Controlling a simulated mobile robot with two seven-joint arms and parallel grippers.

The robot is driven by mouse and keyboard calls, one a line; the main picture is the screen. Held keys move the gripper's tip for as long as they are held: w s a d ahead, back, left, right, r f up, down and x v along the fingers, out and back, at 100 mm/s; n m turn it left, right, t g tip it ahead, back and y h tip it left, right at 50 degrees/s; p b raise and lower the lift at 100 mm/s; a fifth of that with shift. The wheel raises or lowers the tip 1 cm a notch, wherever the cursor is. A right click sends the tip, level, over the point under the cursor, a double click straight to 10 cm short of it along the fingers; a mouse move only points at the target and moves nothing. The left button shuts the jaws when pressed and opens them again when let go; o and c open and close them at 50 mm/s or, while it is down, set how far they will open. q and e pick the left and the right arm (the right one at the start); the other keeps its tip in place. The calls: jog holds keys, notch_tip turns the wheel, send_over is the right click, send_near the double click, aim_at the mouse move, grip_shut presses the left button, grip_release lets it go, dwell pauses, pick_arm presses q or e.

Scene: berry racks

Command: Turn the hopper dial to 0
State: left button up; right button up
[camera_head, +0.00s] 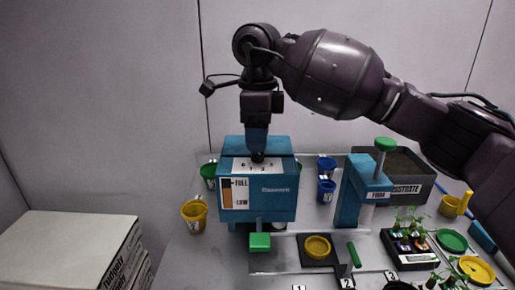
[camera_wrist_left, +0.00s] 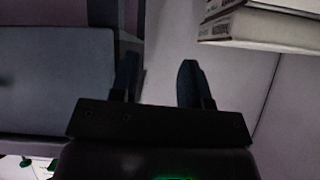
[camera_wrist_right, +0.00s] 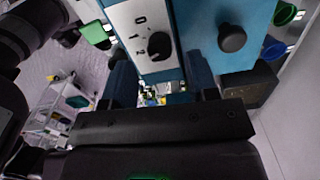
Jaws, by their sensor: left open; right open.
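The blue hopper (camera_head: 258,205) stands on the table, with a FULL/LOW gauge on its front. On its white top plate is a black dial (camera_wrist_right: 158,45) with the numbers 0, 1 and 2 beside it in the right wrist view. Its mark seems to face the 2 side, but it is small. My right gripper (camera_head: 257,152) points down just above the plate and hides part of it. In the right wrist view its fingers (camera_wrist_right: 160,82) are apart and empty. My left gripper (camera_wrist_left: 157,80) shows only in the left wrist view, open and empty.
A second black knob (camera_wrist_right: 232,38) sits on the hopper. A blue press (camera_head: 355,190) with a green knob, a substrate bin (camera_head: 425,190), several cups and a plant tray (camera_head: 410,248) stand to the right. Stacked white boxes (camera_head: 75,245) are at left.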

aim_at(257, 156)
jog(key=shift+f, duration=1.55)
jog(key=shift+c, duration=0.5)
